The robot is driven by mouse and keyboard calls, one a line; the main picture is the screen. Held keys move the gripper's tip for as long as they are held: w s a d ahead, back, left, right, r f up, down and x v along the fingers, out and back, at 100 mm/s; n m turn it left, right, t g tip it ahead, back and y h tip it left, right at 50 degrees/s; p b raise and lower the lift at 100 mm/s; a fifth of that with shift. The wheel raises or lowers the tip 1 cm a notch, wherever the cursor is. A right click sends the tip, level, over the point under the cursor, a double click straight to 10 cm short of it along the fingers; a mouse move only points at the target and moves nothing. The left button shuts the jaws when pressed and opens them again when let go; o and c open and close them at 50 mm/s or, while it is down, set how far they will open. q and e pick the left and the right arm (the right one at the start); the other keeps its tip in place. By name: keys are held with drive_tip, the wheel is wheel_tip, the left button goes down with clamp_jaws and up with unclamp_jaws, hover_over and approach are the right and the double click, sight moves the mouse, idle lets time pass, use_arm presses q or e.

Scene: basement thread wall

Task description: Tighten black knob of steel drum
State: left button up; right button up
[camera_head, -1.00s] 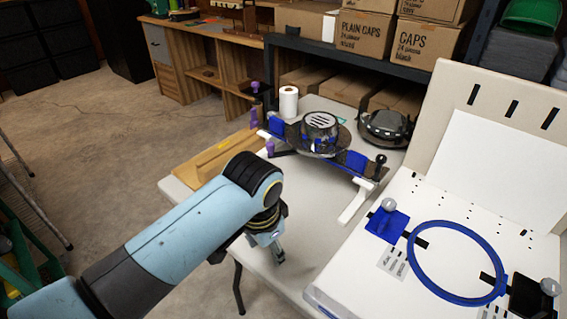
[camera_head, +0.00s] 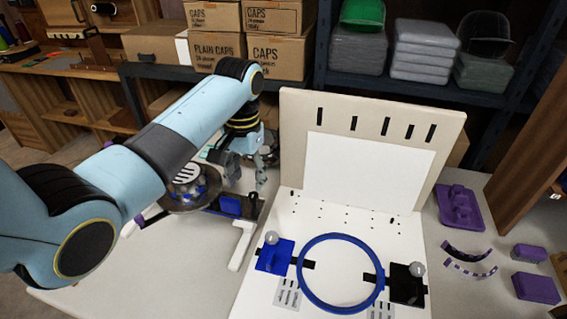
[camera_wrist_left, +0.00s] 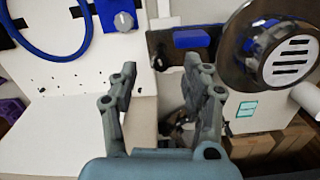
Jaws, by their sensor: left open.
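The steel drum (camera_head: 190,190) is a dark, shiny round piece with a slotted pale centre, on a dark bar stand with blue pads on the table. In the left wrist view the drum (camera_wrist_left: 262,45) is at upper right. The black knob (camera_head: 253,201) stands at the bar's right end in the head view. In the left wrist view a small dark shape between the fingers may be the knob; I cannot tell. My left gripper (camera_head: 246,172) points down above the bar's right end, fingers apart and empty; it also shows in the wrist view (camera_wrist_left: 162,78). My right gripper is out of view.
A white board with a blue ring (camera_head: 340,236) and a tall back panel (camera_head: 300,130) stands right of the drum. Purple parts (camera_head: 460,208) lie at far right. Cap boxes (camera_head: 217,45) fill the shelf behind. A white roll (camera_wrist_left: 305,98) is beside the drum.

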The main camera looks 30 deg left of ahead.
sight(254, 194)
use_arm(q)
wheel_tip(254, 194, up, 4)
drive_tip(key=w, duration=0.3)
drive_tip(key=shift+t, duration=0.4)
drive_tip(key=f, duration=0.7)
drive_tip(key=f+b, duration=0.1)
drive_tip(key=f, duration=0.2)
drive_tip(key=shift+s+a+f, duration=0.2)
drive_tip(key=shift+a+f, duration=0.05)
drive_tip(key=shift+f, duration=0.15)
